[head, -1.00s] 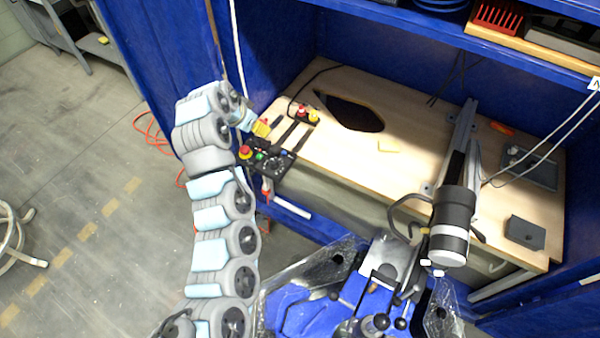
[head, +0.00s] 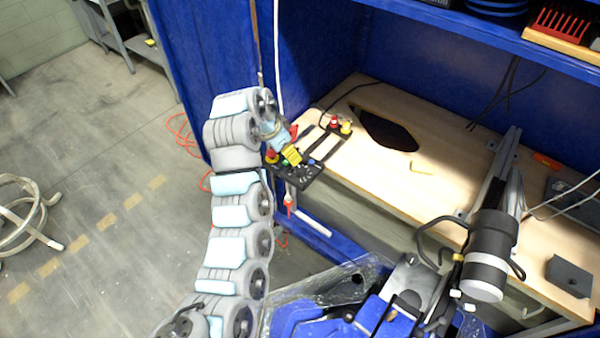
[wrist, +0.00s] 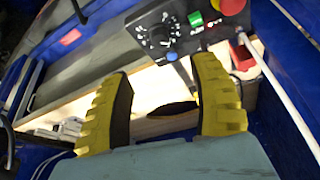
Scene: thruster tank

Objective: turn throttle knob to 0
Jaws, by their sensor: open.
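The throttle knob (wrist: 158,40) is a small black knob ringed by white marks on a black control panel (wrist: 140,22). It shows in the wrist view, just beyond my fingertips; its exact pointer setting is too small to read. In the head view the panel (head: 308,177) sits at the left front corner of the bench, and my gripper hides part of it. My gripper (head: 291,155), with yellow ribbed fingers, is over the panel there. In the wrist view my gripper (wrist: 164,66) is open and empty, its fingers apart on either side below the knob.
Beside the knob are a green switch (wrist: 195,19), a red button (wrist: 231,4) and a small blue knob (wrist: 172,55). Another box with red and yellow buttons (head: 345,127) stands behind on the wooden bench (head: 400,190). A blue cabinet wall (head: 215,80) rises close to my arm.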

